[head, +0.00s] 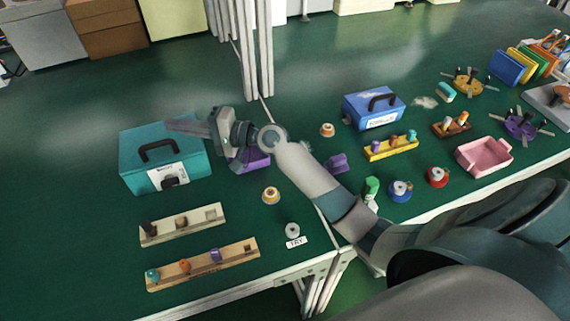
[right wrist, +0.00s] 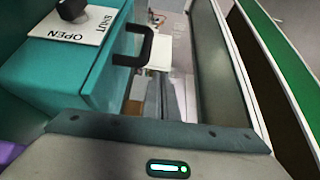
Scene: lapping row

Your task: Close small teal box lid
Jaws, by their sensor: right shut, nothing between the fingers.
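The teal box (head: 165,175) stands on the left part of the green table. Its lid (head: 190,151) has a black handle and looks down on the box; I cannot tell if it is fully seated. A white label with a dark knob (head: 170,178) is on the front. The right wrist view shows the teal box (right wrist: 75,65) close up on the left, its label reading OPEN and SHUT. My right gripper (head: 187,126) is shut and empty, over the lid's back right edge; I cannot tell whether it touches. My left gripper is not in view.
A purple block (head: 250,160) is under my right wrist. Two peg strips (head: 205,265) lie in front of the teal box. A blue box (head: 375,108), a yellow strip (head: 391,148) and a pink tray (head: 484,157) stand to the right. White posts (head: 243,50) rise behind.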

